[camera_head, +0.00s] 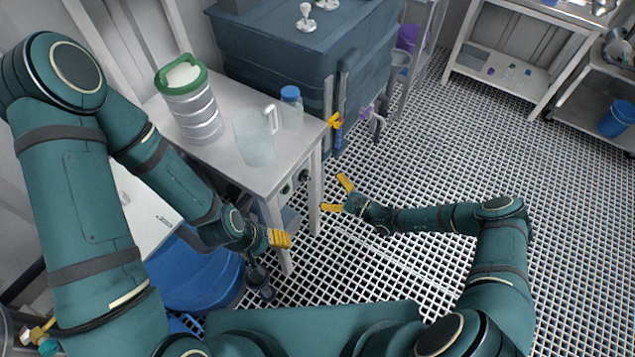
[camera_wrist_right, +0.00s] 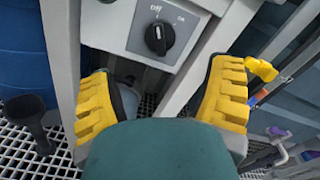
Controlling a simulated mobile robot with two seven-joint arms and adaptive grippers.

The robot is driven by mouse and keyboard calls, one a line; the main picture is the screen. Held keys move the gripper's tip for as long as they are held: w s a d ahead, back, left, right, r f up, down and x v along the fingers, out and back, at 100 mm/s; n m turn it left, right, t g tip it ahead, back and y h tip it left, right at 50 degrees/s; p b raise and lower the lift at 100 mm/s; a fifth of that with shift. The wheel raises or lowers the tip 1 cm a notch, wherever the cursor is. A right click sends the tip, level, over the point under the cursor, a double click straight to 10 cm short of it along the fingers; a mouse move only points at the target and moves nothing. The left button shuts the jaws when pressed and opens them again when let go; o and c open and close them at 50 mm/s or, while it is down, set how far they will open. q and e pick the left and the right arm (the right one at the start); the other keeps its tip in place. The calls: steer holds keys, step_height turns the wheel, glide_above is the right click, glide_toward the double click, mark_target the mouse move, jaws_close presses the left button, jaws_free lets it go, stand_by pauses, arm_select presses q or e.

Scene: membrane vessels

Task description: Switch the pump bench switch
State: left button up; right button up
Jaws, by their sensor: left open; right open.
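The pump bench (camera_head: 222,165) is a white table at the left of the head view, with small dark round controls on its front side. In the right wrist view, the switch (camera_wrist_right: 159,38) is a black rotary knob on a grey panel with OFF and ON labels. Its pale mark sits near the top, towards OFF. My right gripper (camera_head: 338,196) is open in front of the bench, apart from it. Its yellow fingers (camera_wrist_right: 160,75) frame the view below the switch, touching nothing visible. My left gripper (camera_head: 281,238) is open and empty near the bench's front leg.
On the bench stand a green-lidded metal container (camera_head: 190,105), a clear jug (camera_head: 254,142) and a blue-capped bottle (camera_head: 291,108). A large blue-grey tank (camera_head: 300,50) with a yellow-handled valve (camera_head: 335,121) stands behind. A blue barrel (camera_head: 200,275) is at lower left. The grating floor at right is clear.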

steer(key=shift+v, duration=1.45)
steer(key=s+a+r+n+g+h, duration=0.1)
steer(key=s+a+n+g+h, duration=0.15)
steer(key=s+n+g, duration=0.35)
steer(key=s+a+n+g+h, duration=0.1)
steer(key=s+a+n+g, duration=0.3)
steer(key=s, duration=0.3)
steer(key=s+d+r+n+t+h, duration=0.1)
steer(key=s+d+r+n+h, duration=0.5)
steer(key=r, duration=0.4)
steer(key=shift+s+d+n+h, duration=0.3)
steer(key=shift+d+n+h, duration=0.1)
steer(key=shift+n+h, duration=0.2)
